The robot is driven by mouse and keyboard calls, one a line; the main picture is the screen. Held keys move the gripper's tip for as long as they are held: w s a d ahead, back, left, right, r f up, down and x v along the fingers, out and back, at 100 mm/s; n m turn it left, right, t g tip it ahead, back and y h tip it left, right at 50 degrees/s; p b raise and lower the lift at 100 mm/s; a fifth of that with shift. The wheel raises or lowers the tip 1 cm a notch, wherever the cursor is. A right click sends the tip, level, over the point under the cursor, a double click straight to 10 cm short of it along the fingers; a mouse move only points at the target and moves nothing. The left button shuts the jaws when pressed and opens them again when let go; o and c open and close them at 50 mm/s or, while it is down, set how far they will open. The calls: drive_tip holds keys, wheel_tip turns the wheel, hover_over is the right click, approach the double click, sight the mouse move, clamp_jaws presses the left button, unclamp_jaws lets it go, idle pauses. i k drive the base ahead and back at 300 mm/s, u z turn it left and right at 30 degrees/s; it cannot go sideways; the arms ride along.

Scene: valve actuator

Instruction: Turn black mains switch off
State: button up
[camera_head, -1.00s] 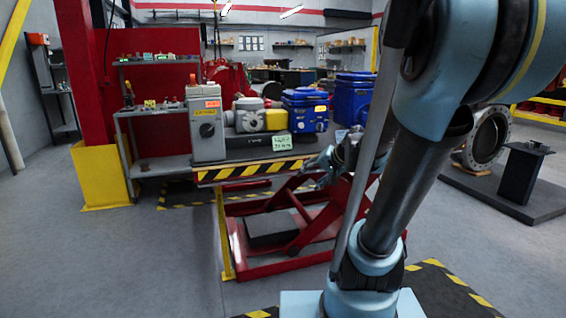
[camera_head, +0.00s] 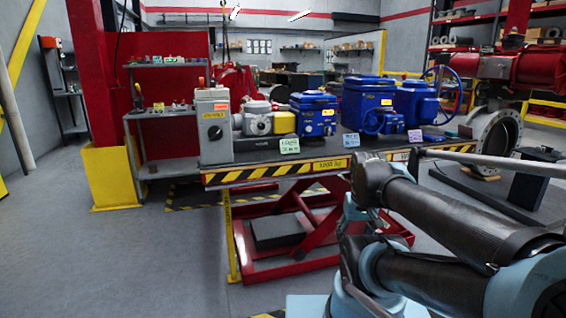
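A grey control box (camera_head: 213,146) stands upright at the left end of the lift table. The black mains switch (camera_head: 215,132), a round knob, sits on its front face, with an orange-red label above it. The knob is too small for me to read its position. My arm fills the lower right of the view, well to the right of the box and apart from it. I cannot make out my gripper's fingers in the view.
A lift table (camera_head: 262,174) with a striped edge carries a yellow and grey actuator (camera_head: 262,124) and several blue actuators (camera_head: 316,113). A yellow-based red column (camera_head: 108,176) stands left. The floor at front left is clear.

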sight(215, 133)
drive_tip(key=u, duration=1.05)
drive_tip(key=k, duration=1.35)
drive_tip(key=z, duration=0.4)
drive_tip(key=i, duration=1)
